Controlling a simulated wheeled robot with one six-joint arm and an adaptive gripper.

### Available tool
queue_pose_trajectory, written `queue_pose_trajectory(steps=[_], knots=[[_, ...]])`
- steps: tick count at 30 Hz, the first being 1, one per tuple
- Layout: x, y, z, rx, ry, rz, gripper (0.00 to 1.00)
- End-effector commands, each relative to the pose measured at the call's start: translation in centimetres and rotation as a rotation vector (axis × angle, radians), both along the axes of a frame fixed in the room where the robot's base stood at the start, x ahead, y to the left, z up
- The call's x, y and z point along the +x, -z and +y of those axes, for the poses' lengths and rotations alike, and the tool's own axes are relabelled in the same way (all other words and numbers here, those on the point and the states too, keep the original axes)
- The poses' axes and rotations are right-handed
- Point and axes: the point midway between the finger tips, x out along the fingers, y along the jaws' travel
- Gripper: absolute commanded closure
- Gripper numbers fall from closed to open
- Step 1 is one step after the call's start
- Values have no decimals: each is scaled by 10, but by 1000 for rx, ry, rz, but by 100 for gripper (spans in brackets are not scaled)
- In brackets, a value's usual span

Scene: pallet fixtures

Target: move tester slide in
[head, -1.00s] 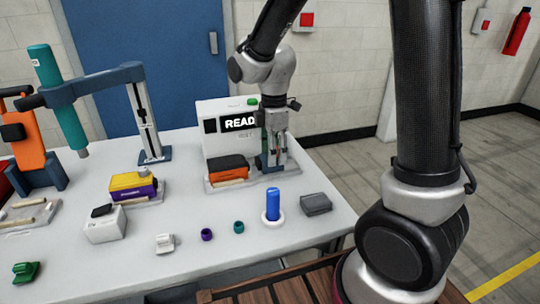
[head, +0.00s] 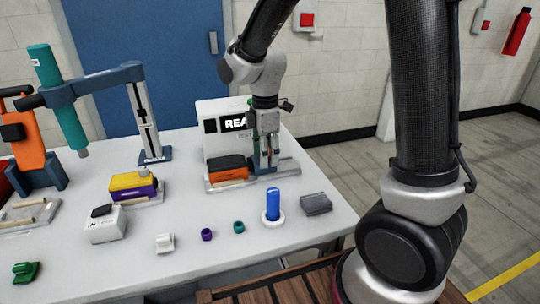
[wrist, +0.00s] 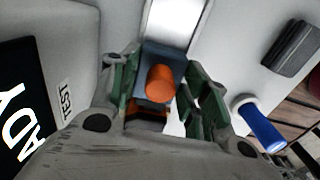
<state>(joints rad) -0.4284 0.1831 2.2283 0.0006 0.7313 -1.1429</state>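The tester (head: 215,130) is a white box with a lit display, partly hidden by my arm, at the back right of the table. Its blue slide (head: 258,167) stands on the pale rail in front of it, just right of the orange and black block (head: 229,174). In the wrist view the slide (wrist: 172,62) carries a round orange knob (wrist: 160,84). My gripper (head: 264,152) points down over the slide.
Bare rail (head: 287,166) extends right of the slide. A blue cylinder in a white ring (head: 273,205) and a grey block (head: 316,204) stand at the front right. A yellow and purple block (head: 134,186) sits in a fixture to the left.

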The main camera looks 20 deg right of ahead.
Motion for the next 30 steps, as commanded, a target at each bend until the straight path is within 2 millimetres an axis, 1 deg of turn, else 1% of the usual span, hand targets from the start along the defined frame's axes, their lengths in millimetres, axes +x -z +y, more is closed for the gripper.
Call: queue_pose_trajectory(steps=[16,30], knots=[[1,-2,0,0,-1,-4,57],[1,-41,0,1,0,-4,57]])
